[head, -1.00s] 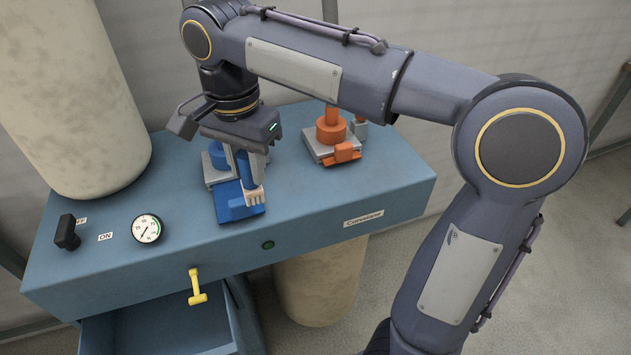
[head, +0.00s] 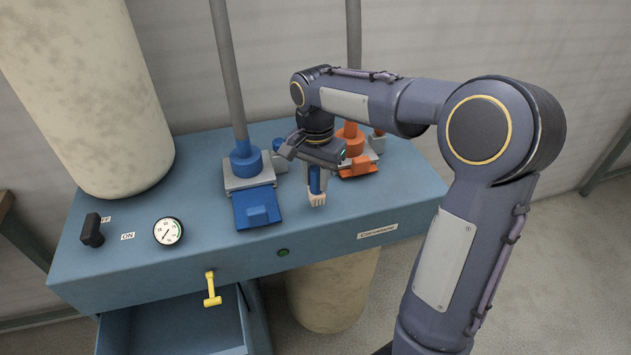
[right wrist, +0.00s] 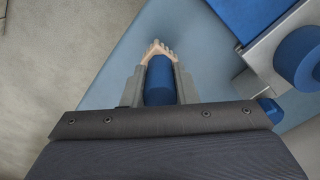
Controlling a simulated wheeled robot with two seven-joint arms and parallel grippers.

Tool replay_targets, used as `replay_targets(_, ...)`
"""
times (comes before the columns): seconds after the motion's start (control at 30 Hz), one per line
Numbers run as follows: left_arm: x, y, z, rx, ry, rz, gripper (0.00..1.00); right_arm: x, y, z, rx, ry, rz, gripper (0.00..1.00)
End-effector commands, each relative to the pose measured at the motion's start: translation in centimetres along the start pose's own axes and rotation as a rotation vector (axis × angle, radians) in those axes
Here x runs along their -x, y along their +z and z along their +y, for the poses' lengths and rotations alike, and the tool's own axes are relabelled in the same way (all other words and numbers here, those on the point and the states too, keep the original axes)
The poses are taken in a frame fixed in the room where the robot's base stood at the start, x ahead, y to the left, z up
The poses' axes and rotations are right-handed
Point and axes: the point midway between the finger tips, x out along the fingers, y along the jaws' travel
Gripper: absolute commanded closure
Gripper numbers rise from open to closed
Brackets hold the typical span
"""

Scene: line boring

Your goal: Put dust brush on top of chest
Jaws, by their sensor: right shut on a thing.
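The dust brush has a blue handle (head: 315,182) and pale bristles (head: 317,200). My right gripper (head: 313,174) is shut on its handle, with the bristles pointing down over the top of the blue-grey chest (head: 345,225). In the right wrist view the blue handle (right wrist: 160,82) sits between the two fingers (right wrist: 159,72), bristles beyond the tips. I cannot tell whether the bristles touch the chest top. My left gripper is not in view.
A blue clamp-like fixture (head: 257,207) with a grey post stands left of the brush, and an orange one (head: 357,165) stands behind right. A gauge (head: 168,231), a black switch (head: 92,230) and a pale column (head: 95,90) are at left.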

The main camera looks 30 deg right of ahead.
Motion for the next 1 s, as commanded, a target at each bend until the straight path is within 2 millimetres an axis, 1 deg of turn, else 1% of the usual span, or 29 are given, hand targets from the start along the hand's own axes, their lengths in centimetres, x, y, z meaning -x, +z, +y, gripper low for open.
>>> replay_targets(0.03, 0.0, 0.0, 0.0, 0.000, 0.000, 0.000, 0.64, -0.9, 0.1, 0.1, 0.001, 0.004, -0.003, 1.00)
replay_targets(0.13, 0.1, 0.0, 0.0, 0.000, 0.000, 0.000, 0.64, -1.8, 0.1, 0.0, 0.002, 0.001, -0.002, 1.00)
replay_targets(0.53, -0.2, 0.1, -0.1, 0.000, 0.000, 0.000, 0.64, -2.4, 0.1, 0.0, 0.001, -0.001, 0.000, 1.00)
replay_targets(0.57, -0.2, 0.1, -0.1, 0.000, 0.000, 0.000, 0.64, -2.4, 0.1, 0.0, 0.001, -0.001, -0.001, 0.73)
replay_targets(0.7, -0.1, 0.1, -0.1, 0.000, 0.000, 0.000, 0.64, -2.4, 0.1, 0.0, 0.001, -0.001, -0.001, 0.54)
replay_targets(0.73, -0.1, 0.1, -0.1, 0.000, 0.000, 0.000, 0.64, -2.3, 0.1, 0.0, 0.001, -0.001, -0.001, 0.52)
replay_targets(1.0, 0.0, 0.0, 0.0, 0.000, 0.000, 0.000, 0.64, -2.2, 0.1, 0.0, 0.001, -0.001, 0.000, 0.52)
